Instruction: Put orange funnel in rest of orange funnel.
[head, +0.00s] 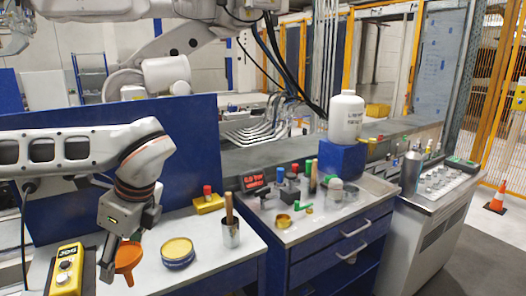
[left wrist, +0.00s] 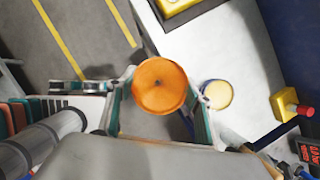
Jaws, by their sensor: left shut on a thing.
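The orange funnel (head: 128,256) is at the left in the head view, over the front part of the white table. My left gripper (head: 120,258) points down and is shut on it. In the left wrist view the funnel's round wide mouth (left wrist: 159,86) faces the camera between the two green-padded fingers (left wrist: 156,110). The lower part of the funnel and any gap to the tabletop are hard to judge. I cannot make out a rest for the funnel in either view. My right gripper is not in view.
A blue tin with a yellow top (head: 177,252) stands right of the funnel. A metal cup with a wooden handle (head: 230,230) and a yellow box with a red button (head: 209,201) are farther right. A yellow control box (head: 68,272) is at the left.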

